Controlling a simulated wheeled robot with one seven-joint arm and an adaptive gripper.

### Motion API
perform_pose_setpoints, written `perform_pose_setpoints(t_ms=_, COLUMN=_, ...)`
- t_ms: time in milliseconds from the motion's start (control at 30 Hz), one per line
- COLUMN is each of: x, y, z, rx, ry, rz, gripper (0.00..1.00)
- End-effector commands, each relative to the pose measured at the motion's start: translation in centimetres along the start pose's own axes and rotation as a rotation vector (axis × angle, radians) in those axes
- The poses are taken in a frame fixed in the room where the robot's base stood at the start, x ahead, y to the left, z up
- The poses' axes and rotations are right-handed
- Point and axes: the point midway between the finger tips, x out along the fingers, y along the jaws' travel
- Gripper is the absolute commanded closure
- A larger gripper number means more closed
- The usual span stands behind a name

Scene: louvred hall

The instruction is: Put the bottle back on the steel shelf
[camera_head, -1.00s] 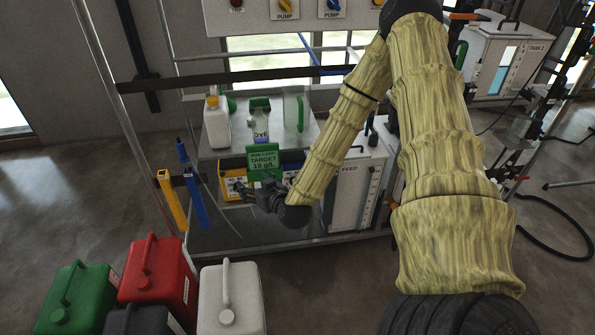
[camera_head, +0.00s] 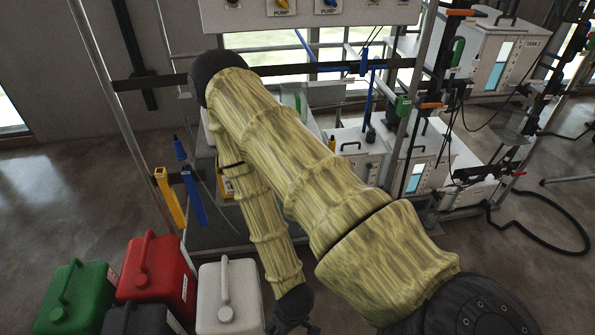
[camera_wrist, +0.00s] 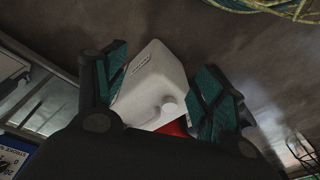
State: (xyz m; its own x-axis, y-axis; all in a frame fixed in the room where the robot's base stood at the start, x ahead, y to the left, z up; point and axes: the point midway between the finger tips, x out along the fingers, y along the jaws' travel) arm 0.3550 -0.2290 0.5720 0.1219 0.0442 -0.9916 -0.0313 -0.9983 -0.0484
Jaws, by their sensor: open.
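My gripper (camera_head: 303,328) hangs at the bottom edge of the head view, partly cut off. In the wrist view my gripper (camera_wrist: 162,70) has its teal-padded fingers spread, with nothing held between them. A white jerrycan (camera_wrist: 150,85) shows beyond the fingers; it stands on the floor in the head view (camera_head: 230,310). The steel shelf (camera_head: 213,238) is behind my arm, with its lower deck partly visible. My arm covers most of its upper deck, so the bottles there are hidden. I cannot pick out the task's bottle.
Red (camera_head: 158,268), green (camera_head: 78,295) and dark (camera_head: 140,322) jerrycans stand beside the white one. Yellow (camera_head: 170,198) and blue (camera_head: 194,195) uprights stand at the shelf's left. A dark rail (camera_head: 150,82) crosses the frame. Floor at far left is clear.

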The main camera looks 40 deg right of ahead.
Motion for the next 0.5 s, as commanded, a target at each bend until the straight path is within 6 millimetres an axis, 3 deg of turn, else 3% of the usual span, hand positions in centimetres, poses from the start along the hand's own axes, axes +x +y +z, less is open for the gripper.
perform_pose_setpoints(t_ms=100, x=0.1, y=-0.1, z=3.1, rx=0.0, ry=-0.077, rz=0.026, gripper=0.3)
perform_pose_setpoints(t_ms=200, x=0.1, y=0.0, z=4.5, rx=0.002, ry=-0.11, rz=0.037, gripper=0.3)
perform_pose_setpoints(t_ms=500, x=0.0, y=0.0, z=4.9, rx=0.006, ry=-0.122, rz=0.042, gripper=0.3)
